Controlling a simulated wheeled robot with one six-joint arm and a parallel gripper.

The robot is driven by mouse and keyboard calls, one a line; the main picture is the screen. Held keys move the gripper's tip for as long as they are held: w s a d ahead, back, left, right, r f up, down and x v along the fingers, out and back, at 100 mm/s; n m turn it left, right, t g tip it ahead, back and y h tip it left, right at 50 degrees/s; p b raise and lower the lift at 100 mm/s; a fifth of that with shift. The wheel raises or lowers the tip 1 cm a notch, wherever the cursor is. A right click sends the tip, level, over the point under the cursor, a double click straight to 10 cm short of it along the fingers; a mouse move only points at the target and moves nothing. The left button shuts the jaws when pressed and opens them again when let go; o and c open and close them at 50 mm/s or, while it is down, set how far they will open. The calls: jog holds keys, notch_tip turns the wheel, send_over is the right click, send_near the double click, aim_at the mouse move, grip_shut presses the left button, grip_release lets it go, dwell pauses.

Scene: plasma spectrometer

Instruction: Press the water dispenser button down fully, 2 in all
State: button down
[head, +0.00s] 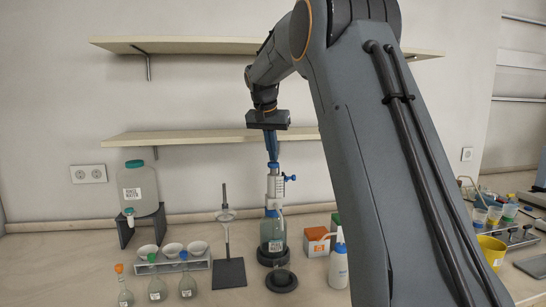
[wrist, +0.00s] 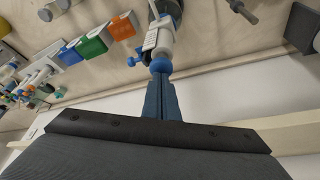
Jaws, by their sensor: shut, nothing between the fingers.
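A bottle-top dispenser (head: 275,187) with a white body stands on a clear bottle (head: 271,232) with a label. Its blue top button (head: 273,165) is directly under my fingers. My gripper (head: 272,158) points straight down with its blue fingers shut and empty. The fingertips are at the button and appear to touch it; the head view does not settle how far it is pressed. In the wrist view, the shut fingers (wrist: 161,76) end at the round blue button (wrist: 160,66), with the white dispenser body (wrist: 160,42) beyond it.
A rinse water container (head: 138,188) stands on a dark stand at left. A stand with a ring (head: 228,250), flasks (head: 157,288) and bowls (head: 172,250) are left of the dispenser. An orange box (head: 316,240) and a wash bottle (head: 338,265) are close on the right. A shelf (head: 200,137) runs behind.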

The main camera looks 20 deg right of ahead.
jog(key=shift+f+b, duration=0.3)
jog(key=shift+f, duration=1)
dwell(0.5)
jog(key=shift+r+p, duration=2.3)
jog(key=shift+r, duration=0.8)
jog(key=shift+f, duration=0.15)
dwell(1.2)
jog(key=shift+f+b, duration=0.3)
